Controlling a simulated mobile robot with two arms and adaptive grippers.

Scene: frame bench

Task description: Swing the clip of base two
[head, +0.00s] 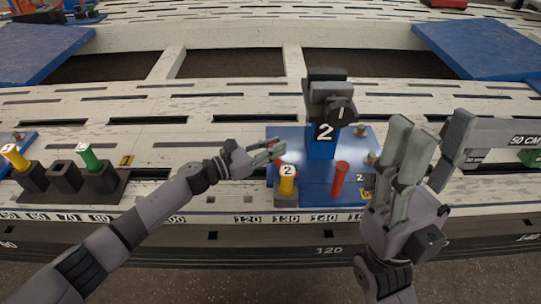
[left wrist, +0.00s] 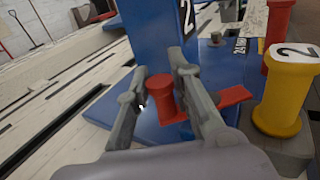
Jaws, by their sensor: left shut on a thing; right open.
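The red clip (head: 277,162) is low at the left of the post. In the left wrist view the clip (left wrist: 163,97) has an upright knob and a flat red arm reaching right. My left gripper (head: 268,152) is shut on the clip's knob, with one finger (left wrist: 155,85) on each side. My right gripper (head: 412,138) is open and empty, fingers up, in front of the base's right side.
A yellow spool marked 2 (head: 287,181) stands on a grey block close to my left gripper. A red pin (head: 340,179) stands on the front of the base. A dark rack (head: 66,176) with yellow and green spools is at the left. The slotted bench between is clear.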

